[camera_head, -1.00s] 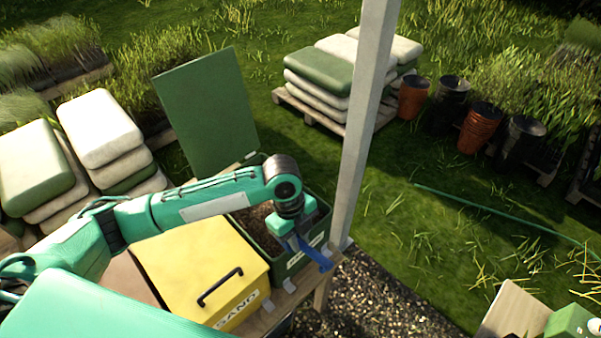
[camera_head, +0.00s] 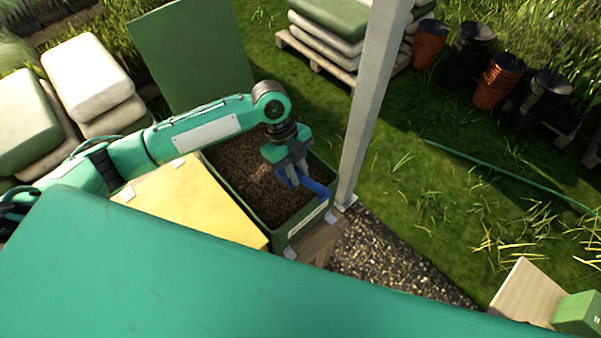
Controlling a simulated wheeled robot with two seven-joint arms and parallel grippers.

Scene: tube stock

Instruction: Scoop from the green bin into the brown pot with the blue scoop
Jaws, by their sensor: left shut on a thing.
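The green bin (camera_head: 296,229) stands open near the middle, filled with brown, crumbly material (camera_head: 243,172). Its green lid (camera_head: 192,52) is raised behind it. My left gripper (camera_head: 291,172) is over the right part of the bin, shut on the blue scoop (camera_head: 318,189). The scoop is partly hidden by the gripper, and I cannot tell whether it holds anything. It shows near the bin's right rim. The brown pot is not clearly in view. My right gripper is not in view.
The yellow sand bin (camera_head: 190,205) is closed, left of the green bin. A pale post (camera_head: 368,105) rises close at the right. A wooden board (camera_head: 527,292) and green box (camera_head: 578,313) are at lower right. Stacked pots (camera_head: 498,80) stand far off on grass.

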